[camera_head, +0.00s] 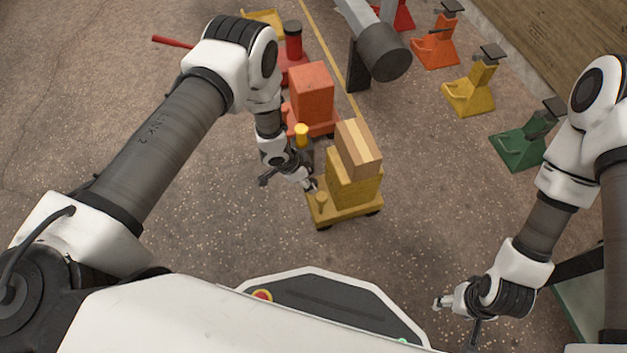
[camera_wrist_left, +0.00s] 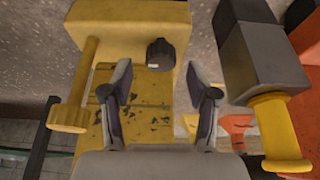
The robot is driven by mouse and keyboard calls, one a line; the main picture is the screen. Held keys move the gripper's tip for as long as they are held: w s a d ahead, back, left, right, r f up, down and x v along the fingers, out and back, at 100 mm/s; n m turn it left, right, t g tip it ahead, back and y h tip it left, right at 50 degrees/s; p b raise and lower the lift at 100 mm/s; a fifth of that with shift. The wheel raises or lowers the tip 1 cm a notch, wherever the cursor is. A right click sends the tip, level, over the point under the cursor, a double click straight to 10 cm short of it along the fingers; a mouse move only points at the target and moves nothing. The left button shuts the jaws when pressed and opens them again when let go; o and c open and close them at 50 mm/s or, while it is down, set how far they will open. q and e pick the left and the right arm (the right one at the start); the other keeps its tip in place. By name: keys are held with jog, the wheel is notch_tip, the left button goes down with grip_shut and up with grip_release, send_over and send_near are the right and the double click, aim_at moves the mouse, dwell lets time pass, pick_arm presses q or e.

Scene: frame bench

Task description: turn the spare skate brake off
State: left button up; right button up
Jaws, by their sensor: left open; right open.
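A yellow skate (camera_head: 345,208) stands on the floor with a yellow block and a wooden block (camera_head: 358,148) on it. In the left wrist view its yellow body (camera_wrist_left: 125,25) carries a dark ribbed knob (camera_wrist_left: 160,54). A yellow peg with a round end (camera_wrist_left: 70,113) is left of the knob. I cannot tell which part is the brake. My right gripper (camera_head: 455,318) is open and empty at lower right.
An orange skate with an orange block (camera_head: 311,95) stands just behind. Orange, yellow and green stands (camera_head: 522,148) line the right. The floor between is clear.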

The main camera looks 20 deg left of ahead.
pick_arm(q)
jog(key=shift+x, duration=1.1)
jog(key=shift+w, duration=0.1)
pick_arm(e)
jog(key=shift+f, duration=0.55)
pick_arm(q)
jog(key=shift+c, duration=0.4)
grip_shut()
